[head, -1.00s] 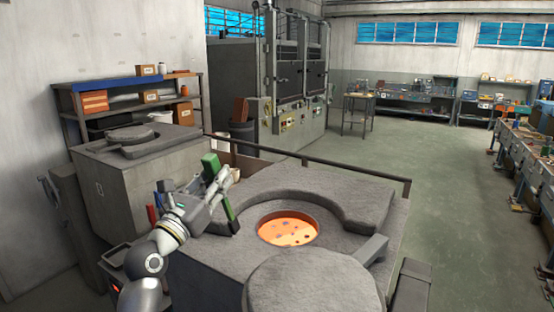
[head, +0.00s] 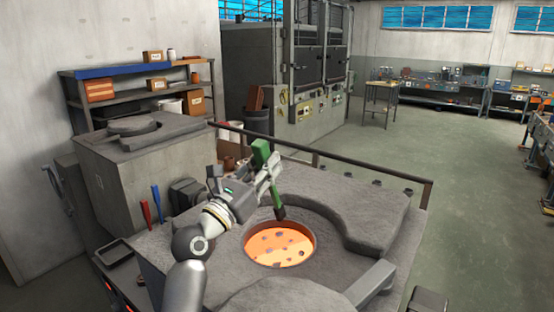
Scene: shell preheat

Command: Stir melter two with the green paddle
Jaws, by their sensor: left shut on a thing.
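The open melter (head: 340,196) in front of me has a round opening with a glowing orange melt (head: 280,246) and several dark lumps floating in it. My left gripper (head: 265,172) is shut on the green paddle (head: 271,180). The paddle is tilted, with its green top up and its dark lower end near the far rim of the opening. I cannot tell whether that end touches the rim or hangs above it. A round stone lid (head: 285,297) lies at the near side of the opening. My right gripper is not in view.
A second melter (head: 140,160) with its lid on stands at the left. A red tool (head: 146,213) and a blue tool (head: 156,204) stand beside the open melter. A dark rail (head: 370,173) runs behind it. Open floor (head: 440,150) lies to the right.

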